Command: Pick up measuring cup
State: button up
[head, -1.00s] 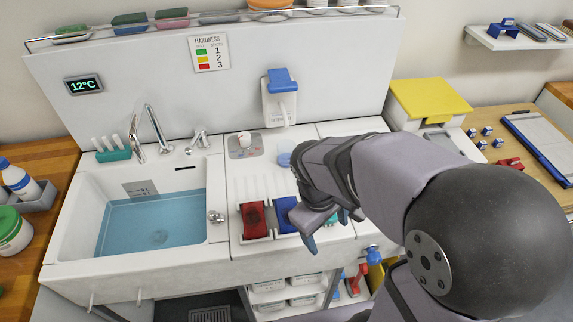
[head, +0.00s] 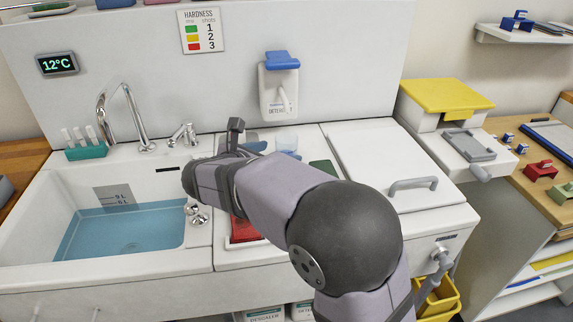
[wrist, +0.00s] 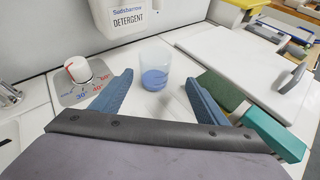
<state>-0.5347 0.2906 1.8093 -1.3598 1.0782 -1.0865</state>
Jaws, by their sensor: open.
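The measuring cup (wrist: 155,65) is a small clear cup, blue in its lower part, standing upright on the white counter below the detergent dispenser in the wrist view. It also shows in the head view (head: 287,141), just beyond my arm. My gripper (wrist: 160,80) is open and empty, with its two blue fingers spread wide. In the wrist view the cup appears between and just beyond the fingertips; I see no contact. In the head view my gripper (head: 242,137) is largely hidden behind my own wrist.
The detergent dispenser (wrist: 120,15) hangs on the back panel above the cup. A temperature knob (wrist: 78,70) is left of it. A dark green pad (wrist: 219,89) and a teal block (wrist: 272,132) lie near the right finger. A sink with water (head: 120,231) is at left, a handled lid (head: 385,160) at right.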

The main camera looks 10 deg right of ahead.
aim_at(291, 137)
jog(key=shift+w+a+f+n, duration=0.15)
jog(key=shift+w+f+n, duration=0.1)
jog(key=shift+w+n, duration=0.2)
jog(key=shift+p+x, duration=0.3)
jog(key=shift+x, duration=3.35)
jog(key=shift+a+f, duration=0.1)
jog(key=c, duration=1.2)
jog(key=shift+r+p, duration=1.55)
jog(key=shift+r, duration=0.2)
jog(key=shift+a+r, duration=0.1)
jog(key=shift+a, duration=0.15)
jog(key=s+a+p, duration=0.3)
jog(key=a, duration=0.7)
jog(key=s+a+p, duration=0.2)
jog(key=a+p, duration=0.2)
jog(key=a, duration=0.6)
jog(key=s+a+p, duration=0.3)
jog(key=a+p, duration=0.1)
jog(key=a, duration=0.6)
jog(key=shift+s+a, duration=0.2)
jog(key=shift+s, duration=0.15)
